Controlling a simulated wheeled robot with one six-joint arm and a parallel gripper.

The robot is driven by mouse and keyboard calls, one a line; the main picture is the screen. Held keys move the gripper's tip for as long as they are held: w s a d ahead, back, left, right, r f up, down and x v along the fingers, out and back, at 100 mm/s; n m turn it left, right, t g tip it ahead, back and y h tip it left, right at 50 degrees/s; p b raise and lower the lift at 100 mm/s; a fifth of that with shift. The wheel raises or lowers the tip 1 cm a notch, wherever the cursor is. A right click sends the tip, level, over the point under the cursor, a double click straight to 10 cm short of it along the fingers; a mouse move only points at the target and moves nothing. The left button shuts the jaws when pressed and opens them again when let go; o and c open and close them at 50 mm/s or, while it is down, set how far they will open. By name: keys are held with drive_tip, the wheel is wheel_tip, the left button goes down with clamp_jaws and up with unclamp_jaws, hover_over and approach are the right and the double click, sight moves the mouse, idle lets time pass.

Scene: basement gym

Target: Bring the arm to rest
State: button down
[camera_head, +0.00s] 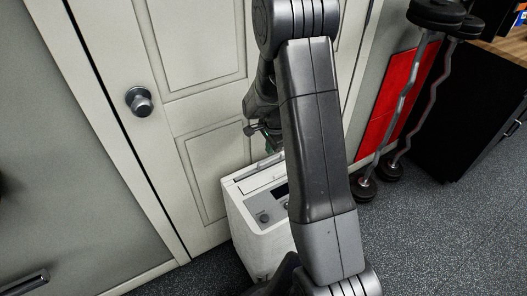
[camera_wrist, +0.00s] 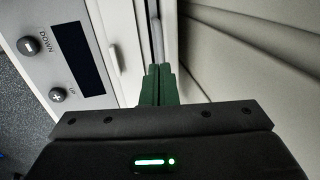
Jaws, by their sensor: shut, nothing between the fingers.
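My arm rises through the middle of the head view and bends over at the top. My gripper (camera_wrist: 159,85) shows in the wrist view, its green fingers shut together with nothing between them. In the head view the gripper is mostly hidden behind my arm, above a white boxy appliance (camera_head: 247,219). In the wrist view the fingers point along the appliance's top (camera_wrist: 122,35), close to a long slot. I cannot tell whether they touch it.
The appliance's panel has a dark display (camera_wrist: 73,52) and UP and DOWN buttons. It stands before a white door (camera_head: 190,60) with a round knob (camera_head: 140,101). Curl bars (camera_head: 402,100), a red panel (camera_head: 391,95) and a black cabinet (camera_head: 460,115) stand right. Floor at lower right is clear.

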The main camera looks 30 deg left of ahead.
sight(268, 159)
drive_tip(key=w+v, duration=0.1)
drive_tip(key=v, duration=0.8)
drive_tip(key=shift+s, duration=0.3)
drive_tip(key=b+x, duration=0.2)
drive_tip(key=x, duration=1.2)
drive_tip(key=shift+s+d+b, duration=0.1)
drive_tip(key=shift+d+b, duration=0.05)
drive_tip(key=shift+b, duration=0.15)
